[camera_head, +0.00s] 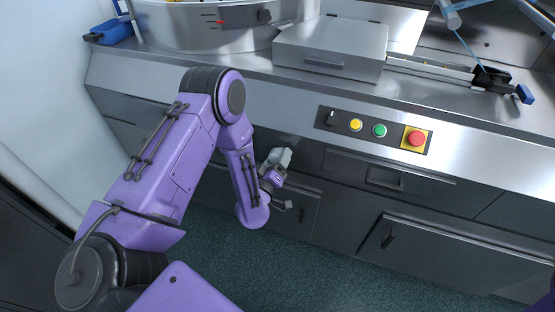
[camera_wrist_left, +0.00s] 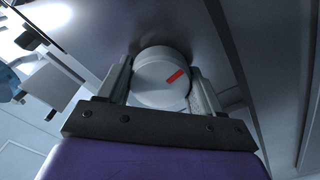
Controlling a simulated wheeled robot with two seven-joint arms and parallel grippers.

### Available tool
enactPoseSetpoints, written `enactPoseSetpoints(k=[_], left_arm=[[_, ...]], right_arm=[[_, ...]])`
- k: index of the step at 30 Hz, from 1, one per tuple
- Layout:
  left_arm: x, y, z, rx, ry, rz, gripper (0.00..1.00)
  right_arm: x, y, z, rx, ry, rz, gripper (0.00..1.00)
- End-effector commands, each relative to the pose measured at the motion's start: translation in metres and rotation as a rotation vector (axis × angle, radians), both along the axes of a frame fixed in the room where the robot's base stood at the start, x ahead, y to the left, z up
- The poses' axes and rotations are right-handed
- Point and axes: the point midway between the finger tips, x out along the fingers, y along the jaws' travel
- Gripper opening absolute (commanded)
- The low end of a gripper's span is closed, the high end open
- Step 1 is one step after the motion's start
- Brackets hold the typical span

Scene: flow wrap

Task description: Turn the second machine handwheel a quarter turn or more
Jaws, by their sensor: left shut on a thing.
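A round light-grey handwheel (camera_wrist_left: 160,78) with a red mark on its face shows in the left wrist view. The red mark slants up to the right. My left gripper (camera_wrist_left: 160,85) has its two fingers on opposite sides of the wheel and is shut on it. In the head view my left gripper (camera_head: 275,170) is at the machine's dark front, below the counter edge. The wheel cannot be made out there, as the gripper and arm hide it. My right gripper does not show; only a purple piece shows at the right edge.
A control panel (camera_head: 372,130) with yellow, green and red buttons lies on the sloping counter front, right of my left gripper. A grey box (camera_head: 330,48) and a large round drum (camera_head: 205,25) stand above. Cabinet doors with handles (camera_head: 390,237) are below. The green floor (camera_head: 270,270) is clear.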

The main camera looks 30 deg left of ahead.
Motion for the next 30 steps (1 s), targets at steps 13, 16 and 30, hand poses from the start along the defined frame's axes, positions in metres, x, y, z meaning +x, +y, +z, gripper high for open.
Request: enactPoseSetpoints(k=[13,16,30], left_arm=[[-0.001,-0.0014,-0.002,0.294,0.075,-0.005,0.35],[-0.0011,-0.001,-0.0021,0.329,0.085,-0.004,0.35],[-0.0016,-0.0007,-0.0026,0.377,0.098,-0.003,0.35]], right_arm=[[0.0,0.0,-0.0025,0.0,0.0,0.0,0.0],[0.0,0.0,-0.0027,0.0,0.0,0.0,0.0],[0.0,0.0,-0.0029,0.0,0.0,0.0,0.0]])
